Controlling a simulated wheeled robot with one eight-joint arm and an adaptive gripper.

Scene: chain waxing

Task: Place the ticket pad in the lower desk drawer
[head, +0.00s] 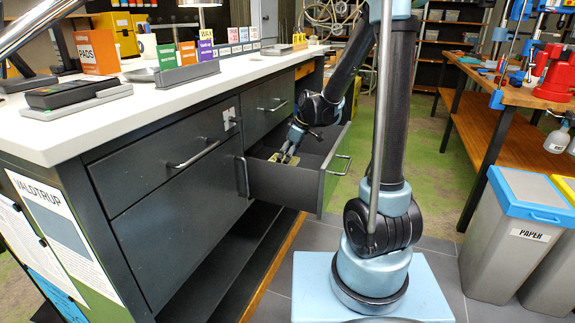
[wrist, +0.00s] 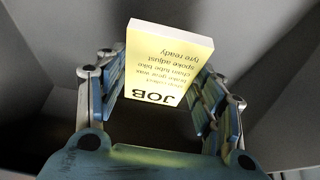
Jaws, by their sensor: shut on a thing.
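The lower desk drawer (head: 272,188) is pulled open from the dark grey desk in the head view. My gripper (head: 287,158) reaches down inside it. In the wrist view my gripper (wrist: 160,88) is shut on the ticket pad (wrist: 168,60), a yellow-faced block with white edges and the word JOB, upside down in the picture. The blue fingers lie along its two sides. Dark grey drawer walls surround the pad. A small yellowish patch of the pad (head: 291,160) shows between the fingers in the head view. Whether the pad touches the drawer floor cannot be told.
The white desk top (head: 200,97) holds a card terminal (head: 72,93), coloured cards and boxes. The drawer's front panel and handle (head: 341,166) stand out into the aisle.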

